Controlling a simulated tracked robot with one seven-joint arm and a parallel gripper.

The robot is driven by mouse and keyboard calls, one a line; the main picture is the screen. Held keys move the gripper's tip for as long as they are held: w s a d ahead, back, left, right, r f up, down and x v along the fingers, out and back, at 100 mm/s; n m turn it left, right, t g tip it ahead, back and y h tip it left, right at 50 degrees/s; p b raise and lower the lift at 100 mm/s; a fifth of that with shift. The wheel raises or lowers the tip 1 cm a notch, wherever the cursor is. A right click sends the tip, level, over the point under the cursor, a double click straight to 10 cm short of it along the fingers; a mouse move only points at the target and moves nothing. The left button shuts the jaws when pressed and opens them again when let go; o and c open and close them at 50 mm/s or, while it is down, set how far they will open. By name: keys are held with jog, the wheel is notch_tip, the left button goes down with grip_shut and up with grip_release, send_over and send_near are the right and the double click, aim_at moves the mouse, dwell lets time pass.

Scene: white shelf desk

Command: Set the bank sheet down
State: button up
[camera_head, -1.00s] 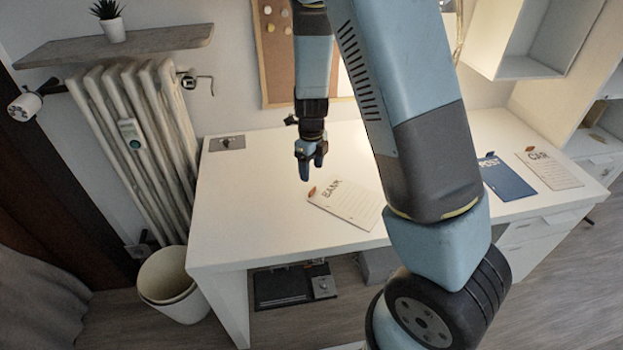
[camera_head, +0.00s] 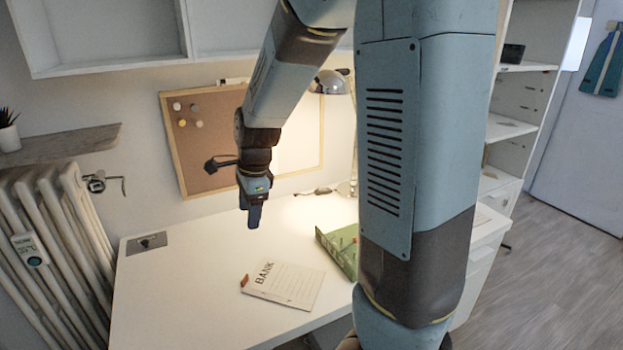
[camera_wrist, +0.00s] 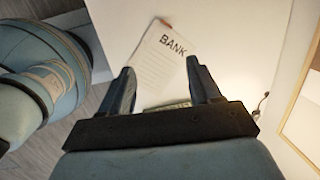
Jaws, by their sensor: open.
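The bank sheet (camera_head: 284,284), a white page headed BANK with an orange-brown tab at one corner, lies flat on the white desk (camera_head: 185,290). In the wrist view the bank sheet (camera_wrist: 158,62) shows beyond the fingers, its lower part between them. My gripper (camera_head: 254,222) hangs above the desk, up and to the left of the sheet in the head view, apart from it. In the wrist view my gripper (camera_wrist: 160,80) has its two fingers spread, with nothing held.
A green box-like object (camera_head: 338,248) stands right of the sheet, partly behind my arm. A corkboard (camera_head: 205,150) and a lamp (camera_head: 330,82) are at the back. A grey plate (camera_head: 146,243) is at the desk's back left. The desk's left part is clear.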

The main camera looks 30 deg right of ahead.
jog(key=s+d+r+n+t+h, duration=0.1)
jog(key=s+d+r+n+t, duration=0.1)
jog(key=s+r+n, duration=0.6)
jog(key=s+d+r+n+t, duration=0.2)
jog(key=s+d+r+n, duration=0.3)
jog(key=s+n, duration=0.5)
notch_tip(320, 180, up, 3)
jog(key=shift+s+f+h, duration=0.15)
jog(key=shift+s+h, duration=0.25)
jog(key=shift+s, duration=0.1)
jog(key=shift+d, duration=0.1)
